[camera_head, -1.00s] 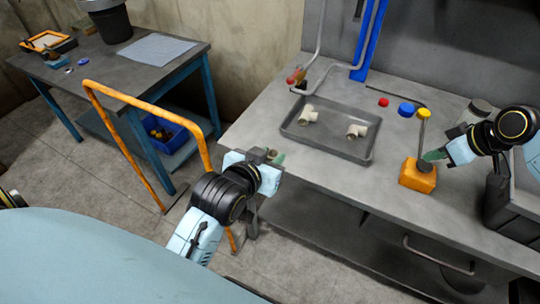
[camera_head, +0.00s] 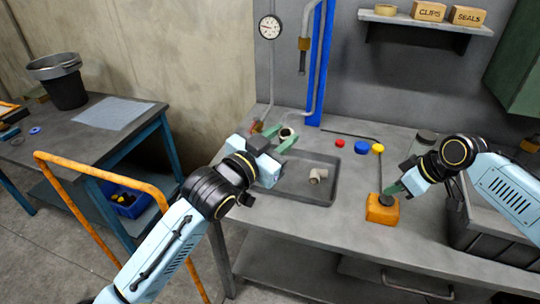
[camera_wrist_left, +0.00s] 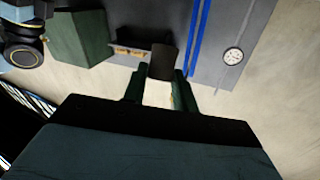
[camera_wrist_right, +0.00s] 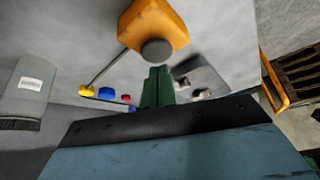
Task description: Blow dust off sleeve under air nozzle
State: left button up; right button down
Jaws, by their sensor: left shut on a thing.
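In the left wrist view the sleeve's dark end (camera_wrist_left: 162,62) stands between the green fingers. A hanging hose end with a brass fitting (camera_head: 304,45), possibly the air nozzle, is above and behind the sleeve, clearly apart from it. My right gripper (camera_head: 394,188) has its fingers together beside the dark knob of an orange block (camera_head: 381,211). The right wrist view shows this knob (camera_wrist_right: 157,51) just beyond the fingertips; contact is unclear.
A pale fitting (camera_head: 317,175) lies in the tray; the right wrist view shows two. Red (camera_head: 340,143), blue (camera_head: 361,147) and yellow (camera_head: 378,148) buttons sit behind it. A dark bin (camera_head: 480,235) stands right. An orange rail (camera_head: 100,165) is at left. A gauge (camera_head: 270,27) hangs on the wall.

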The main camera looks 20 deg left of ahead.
pick_arm(q)
jog(key=w, duration=1.2)
jog(key=shift+w, duration=0.4)
pick_arm(e)
jog(key=shift+s+f, duration=0.1)
jog(key=shift+f, duration=1.15)
dwell(3.0)
dwell(0.4)
jog(key=shift+r, duration=3.65)
